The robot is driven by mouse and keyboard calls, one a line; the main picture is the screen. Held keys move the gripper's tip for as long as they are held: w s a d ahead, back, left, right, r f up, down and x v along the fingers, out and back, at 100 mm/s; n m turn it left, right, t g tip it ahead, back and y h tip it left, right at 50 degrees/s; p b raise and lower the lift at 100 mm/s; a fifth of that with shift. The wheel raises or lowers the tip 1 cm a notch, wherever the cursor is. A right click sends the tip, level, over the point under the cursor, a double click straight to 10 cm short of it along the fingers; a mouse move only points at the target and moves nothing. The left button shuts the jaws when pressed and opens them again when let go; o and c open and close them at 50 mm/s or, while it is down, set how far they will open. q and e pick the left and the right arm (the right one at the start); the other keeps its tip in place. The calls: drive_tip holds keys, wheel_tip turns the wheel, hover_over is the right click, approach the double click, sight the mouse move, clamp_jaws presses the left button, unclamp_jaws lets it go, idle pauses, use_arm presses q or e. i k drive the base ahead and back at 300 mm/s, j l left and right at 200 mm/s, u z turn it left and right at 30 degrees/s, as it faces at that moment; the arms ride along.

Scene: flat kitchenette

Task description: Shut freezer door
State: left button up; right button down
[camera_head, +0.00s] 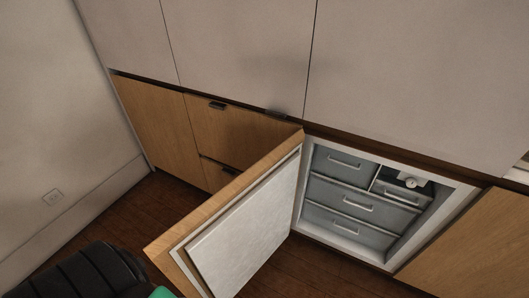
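The freezer door (246,226) stands wide open, hinged at the left side of the freezer opening and swung out toward me. Its white inner panel faces right and its wooden outer face is turned to the left. The freezer (355,197) shows several grey drawers with light handles and a small white unit at the upper right inside. Neither of my grippers shows in the head view. A black ribbed part, probably of my own arm, shows at the bottom left, near the door's outer end.
Wooden cabinets (150,120) with dark handles stand left of the freezer, and another wooden panel (475,255) is to its right. Tall grey cupboard fronts (400,75) are above. Dark wooden floor (310,272) is clear in front of the freezer.

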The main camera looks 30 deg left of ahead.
sight(214, 250)
drive_tip(key=k+j, duration=0.1)
drive_tip(key=j, duration=0.4)
drive_tip(key=k+j+u, duration=0.1)
drive_tip(key=j, duration=0.4)
drive_tip(key=j+u, duration=0.1)
drive_tip(key=j, duration=0.35)
drive_tip(key=k, duration=0.05)
